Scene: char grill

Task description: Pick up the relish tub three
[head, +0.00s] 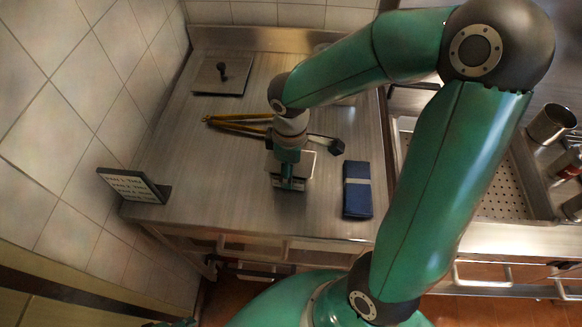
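I cannot make out a tub that I can name as relish tub three; my arm covers part of the steel counter. My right gripper (288,184) points down over a small pale flat-topped item (306,165) on the counter. The gripper hides much of that item. Whether its fingers are open, shut or touching the item cannot be told.
On the steel counter (235,190) lie yellow-handled tongs (238,122), a black-headed tool (336,146) and a folded blue cloth (357,198). A square plate with a black knob (219,77) lies at the back left. A lettered sign (133,186) stands at the left edge. Steel containers (550,124) stand at right.

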